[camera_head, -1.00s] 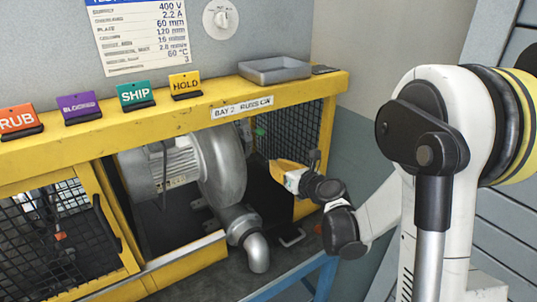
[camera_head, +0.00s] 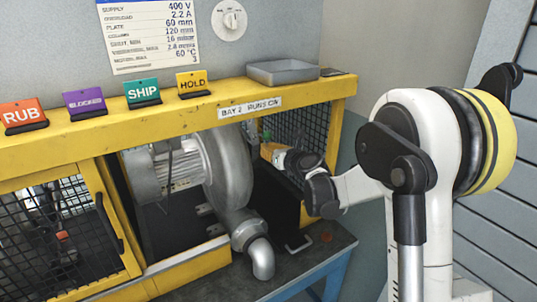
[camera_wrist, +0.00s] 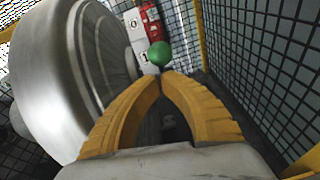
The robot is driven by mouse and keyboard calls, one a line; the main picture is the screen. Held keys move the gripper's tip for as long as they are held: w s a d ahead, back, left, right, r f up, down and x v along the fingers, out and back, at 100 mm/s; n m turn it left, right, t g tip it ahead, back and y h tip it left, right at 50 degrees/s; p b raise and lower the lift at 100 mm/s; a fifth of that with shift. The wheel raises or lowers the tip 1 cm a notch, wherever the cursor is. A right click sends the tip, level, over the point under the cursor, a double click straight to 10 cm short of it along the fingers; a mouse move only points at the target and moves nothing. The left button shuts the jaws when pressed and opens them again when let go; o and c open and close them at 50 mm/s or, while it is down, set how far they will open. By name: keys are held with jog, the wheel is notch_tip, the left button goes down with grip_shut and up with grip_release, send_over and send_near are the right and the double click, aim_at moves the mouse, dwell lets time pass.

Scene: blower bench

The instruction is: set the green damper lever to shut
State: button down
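The green damper lever shows as a round green knob (camera_wrist: 159,53) just beyond my fingertips in the wrist view. In the head view a small green spot of it (camera_head: 267,135) shows inside the bay, right of the blower. My gripper (camera_wrist: 161,77) has two yellow fingers whose tips meet or nearly meet, with nothing seen between them. The tips lie just below the knob in the picture; I cannot tell whether they touch it. In the head view my gripper (camera_head: 268,151) is inside the bay opening. The lever's shaft is not clear. A marked white and red plate (camera_wrist: 148,35) sits behind the knob.
The grey blower housing (camera_head: 225,170) stands close on the left of my gripper. A black mesh panel (camera_wrist: 265,60) is close on the right. The yellow frame beam (camera_head: 165,125) runs above, carrying coloured signs and a grey tray (camera_head: 283,72).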

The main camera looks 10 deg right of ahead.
aim_at(266, 134)
jog(key=r+p, duration=0.2)
jog(key=r, duration=0.1)
jog(key=w+r+p, duration=0.1)
jog(key=shift+w+a+r, duration=0.1)
jog(key=shift+a+r, duration=0.15)
jog(key=shift+r, duration=0.15)
jog(key=shift+f, duration=0.1)
